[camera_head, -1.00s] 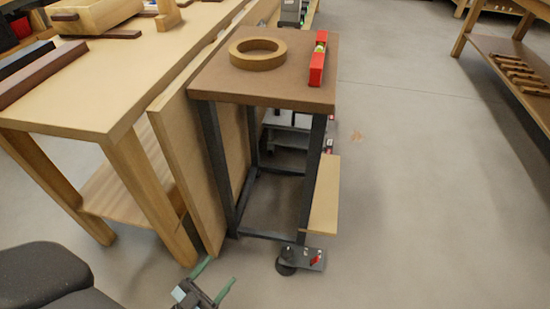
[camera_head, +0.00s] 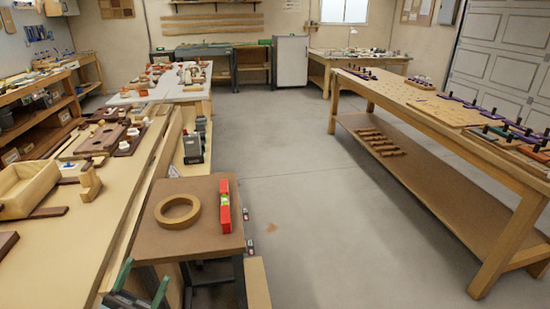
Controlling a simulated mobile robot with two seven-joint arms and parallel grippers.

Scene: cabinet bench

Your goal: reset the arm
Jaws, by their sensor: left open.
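My left gripper (camera_head: 140,285) shows at the bottom left, in front of the near edge of a small brown-topped stand. Its two green-tipped fingers are spread apart with nothing between them. My right gripper is not in view. On the stand (camera_head: 205,240) lie a tan ring (camera_head: 160,219) and a red level (camera_head: 225,206) with a green vial. The gripper is apart from both.
A long wooden bench (camera_head: 60,250) with wooden parts runs along the left. Another bench (camera_head: 470,155) with a lower shelf stands at the right. The concrete floor (camera_head: 330,230) between them is clear. A grey cabinet (camera_head: 290,60) stands at the back.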

